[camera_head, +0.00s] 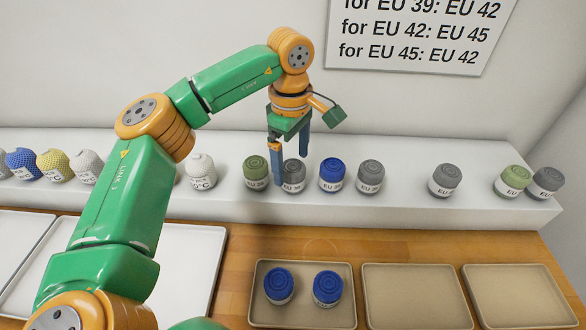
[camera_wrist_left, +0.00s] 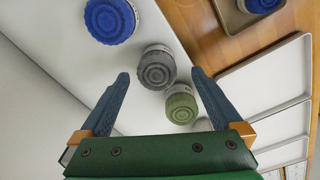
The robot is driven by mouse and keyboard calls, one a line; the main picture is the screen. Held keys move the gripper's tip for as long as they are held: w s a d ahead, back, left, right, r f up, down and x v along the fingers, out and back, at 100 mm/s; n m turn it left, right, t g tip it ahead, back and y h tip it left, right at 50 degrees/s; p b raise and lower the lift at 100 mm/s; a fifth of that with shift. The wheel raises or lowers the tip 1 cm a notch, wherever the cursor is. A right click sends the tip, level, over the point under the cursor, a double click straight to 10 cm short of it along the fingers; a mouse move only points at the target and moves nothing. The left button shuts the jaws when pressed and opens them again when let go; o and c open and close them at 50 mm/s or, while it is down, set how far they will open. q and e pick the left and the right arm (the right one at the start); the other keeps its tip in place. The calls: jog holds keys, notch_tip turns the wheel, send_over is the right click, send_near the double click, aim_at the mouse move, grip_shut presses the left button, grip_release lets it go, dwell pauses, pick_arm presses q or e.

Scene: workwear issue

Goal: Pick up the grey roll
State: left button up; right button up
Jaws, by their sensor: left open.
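Several grey rolls stand upright on the white shelf in the head view. One grey roll (camera_head: 293,176) stands between a green roll (camera_head: 256,172) and a blue roll (camera_head: 332,175). Others are a grey roll (camera_head: 370,177), a grey roll (camera_head: 445,181) and a grey roll (camera_head: 546,183) further right. My left gripper (camera_head: 290,165) is open and points down over the first grey roll, its fingers on either side. In the left wrist view that grey roll (camera_wrist_left: 157,68) lies between my open fingertips, with the green roll (camera_wrist_left: 181,106) nearer the palm. My right gripper is not in view.
A tray (camera_head: 302,319) holds two blue rolls. Two tan trays, one in the middle (camera_head: 415,295) and one at right (camera_head: 522,295), are empty. A green roll (camera_head: 513,181) stands near the right end, and blue, yellow and white rolls stand at left. A sign (camera_head: 420,35) hangs above.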

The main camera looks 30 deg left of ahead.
aim_at(293, 165)
pick_arm(q)
notch_tip(293, 165, down, 3)
jog(key=shift+w+d+r, duration=0.1)
jog(key=shift+r, duration=0.05)
jog(key=shift+w+f, duration=0.2)
jog(key=shift+f, duration=0.15)
jog(key=shift+r, duration=0.1)
jog(key=c, duration=1.5)
